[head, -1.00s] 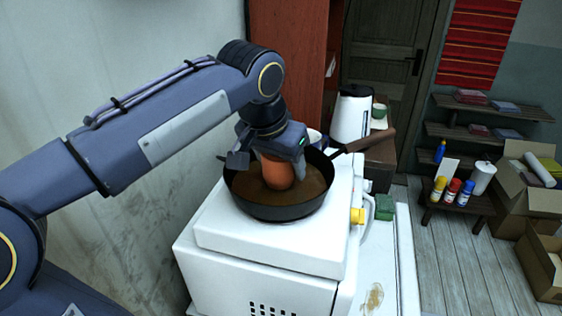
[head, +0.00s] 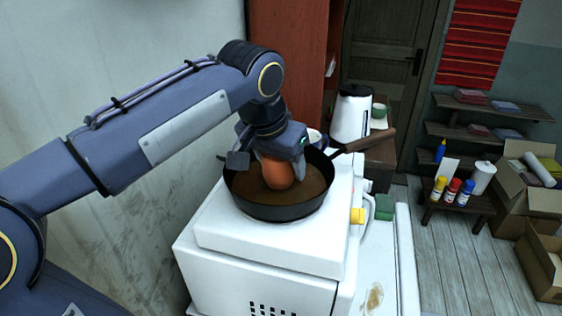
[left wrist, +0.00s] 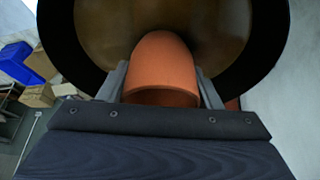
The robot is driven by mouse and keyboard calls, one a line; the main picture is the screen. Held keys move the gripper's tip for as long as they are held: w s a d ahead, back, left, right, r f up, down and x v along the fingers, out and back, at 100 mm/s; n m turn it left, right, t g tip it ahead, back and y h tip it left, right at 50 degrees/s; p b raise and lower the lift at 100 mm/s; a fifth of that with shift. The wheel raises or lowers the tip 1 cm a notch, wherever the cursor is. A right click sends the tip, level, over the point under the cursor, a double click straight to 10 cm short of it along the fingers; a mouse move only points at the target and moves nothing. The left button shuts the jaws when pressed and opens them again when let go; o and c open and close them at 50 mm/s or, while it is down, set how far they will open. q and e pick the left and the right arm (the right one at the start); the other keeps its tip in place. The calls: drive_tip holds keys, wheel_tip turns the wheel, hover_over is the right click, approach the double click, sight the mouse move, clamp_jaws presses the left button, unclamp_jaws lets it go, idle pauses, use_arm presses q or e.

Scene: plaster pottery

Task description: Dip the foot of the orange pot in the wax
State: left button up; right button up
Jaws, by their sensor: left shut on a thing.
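The orange pot (head: 277,174) is in my left gripper (head: 275,155), which is shut on it over the black pan (head: 279,211). The pan stands on the white appliance and holds brown wax (head: 311,188). The pot's lower end is at the wax surface; I cannot tell how deep it sits. In the left wrist view the orange pot (left wrist: 162,70) lies between the two fingers of the left gripper (left wrist: 162,88), with the brown wax (left wrist: 225,35) and the dark pan rim beyond. My right gripper is not in view.
The white appliance (head: 268,245) sits close to the wall at left. The pan's handle (head: 368,142) points to the back right, near a white kettle (head: 352,115). A small stand with bottles (head: 455,190) and cardboard boxes (head: 535,190) are further right.

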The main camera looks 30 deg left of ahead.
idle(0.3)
use_arm(q)
drive_tip(key=shift+r+p, duration=0.95)
drive_tip(key=shift+p, duration=0.1)
idle(0.3)
wheel_tip(320, 180, up, 9)
drive_tip(key=p, duration=0.6)
drive_tip(key=shift+f, duration=0.2)
idle(0.3)
idle(0.4)
